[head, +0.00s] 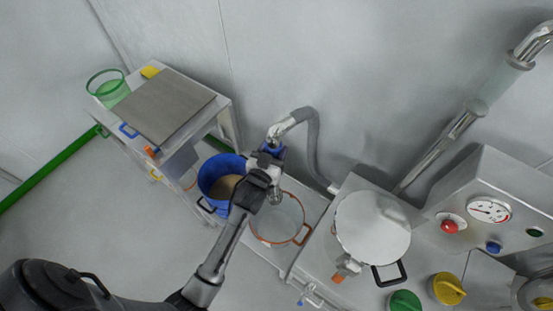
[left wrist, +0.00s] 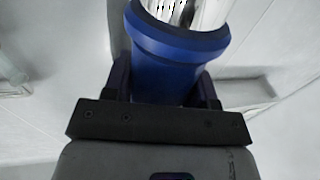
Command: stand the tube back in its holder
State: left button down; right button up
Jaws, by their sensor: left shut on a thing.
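My left gripper (head: 268,162) is shut on the blue collar (left wrist: 180,55) of the tube. Above the collar the tube is a shiny metal elbow (head: 279,131), joined to a grey flexible hose (head: 313,150). A short metal piece (head: 275,196) shows below the gripper, over the orange-rimmed vessel; I cannot tell how far above it. In the left wrist view the fingers sit on both sides of the collar, with bright metal beyond it. I cannot make out the tube's holder. My right gripper is not in view.
A blue bucket (head: 209,172) with brown powder stands just left of the gripper. The orange-rimmed vessel (head: 301,236) is below right. A steel trolley (head: 228,103) stands left; a round lid (head: 372,226) and control panel (head: 515,215) are right. The floor at left is clear.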

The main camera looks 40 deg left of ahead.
pick_arm(q)
jog(key=w+a+n+g+y+b, duration=0.2)
jog(key=w+a+n+y+b, duration=0.15)
jog(key=w+a+b, duration=0.65)
notch_tip(320, 180, down, 12)
jog(key=a+y+b, duration=0.1)
jog(key=b, duration=0.7)
jog(key=shift+a+r, duration=0.15)
dwell(0.4)
jog(key=shift+s, duration=0.1)
jog(key=c, duration=0.5)
grip_release()
jog(key=shift+o, duration=0.8)
